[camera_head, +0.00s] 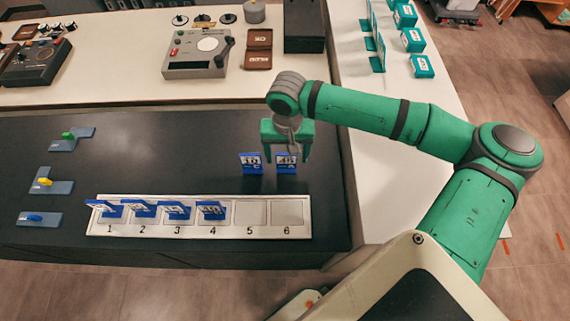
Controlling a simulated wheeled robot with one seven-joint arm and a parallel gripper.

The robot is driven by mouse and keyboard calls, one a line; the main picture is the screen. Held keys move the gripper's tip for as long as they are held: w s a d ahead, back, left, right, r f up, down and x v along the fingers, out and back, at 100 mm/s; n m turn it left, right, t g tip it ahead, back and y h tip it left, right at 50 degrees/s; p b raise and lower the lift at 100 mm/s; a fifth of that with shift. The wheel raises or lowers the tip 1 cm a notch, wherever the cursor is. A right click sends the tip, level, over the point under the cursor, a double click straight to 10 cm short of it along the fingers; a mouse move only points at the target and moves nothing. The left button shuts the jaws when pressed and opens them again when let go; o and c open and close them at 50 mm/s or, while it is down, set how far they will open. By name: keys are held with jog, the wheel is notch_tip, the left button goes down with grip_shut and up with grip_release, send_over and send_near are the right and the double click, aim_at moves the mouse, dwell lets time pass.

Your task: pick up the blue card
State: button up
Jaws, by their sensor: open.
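Two blue cards stand on the dark table behind the numbered tray, one on the left (251,164) and one on the right (286,164). Each has a white panel with dark print. My gripper (287,157) is open and points down at the right card. Its two green fingers appear on either side of that card's upper part; whether they touch it, I cannot tell. The left card is just outside the left finger. Several more blue cards lean in the tray (250,232), at slots 1 to 4. Slots 5 and 6 are empty.
Slate-blue plates with a green (68,135), a yellow (45,182) and a blue piece (34,217) lie at the left. A grey device (197,60) stands on the white counter behind. Green boxes (417,40) line the right counter. The dark tabletop's middle is clear.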

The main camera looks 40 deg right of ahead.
jog(key=shift+f, duration=0.85)
jog(key=c, duration=1)
jog(key=shift+a, duration=0.1)
jog(key=shift+c, duration=0.9)
jog(key=shift+w+r, duration=0.1)
jog(key=shift+r, duration=0.05)
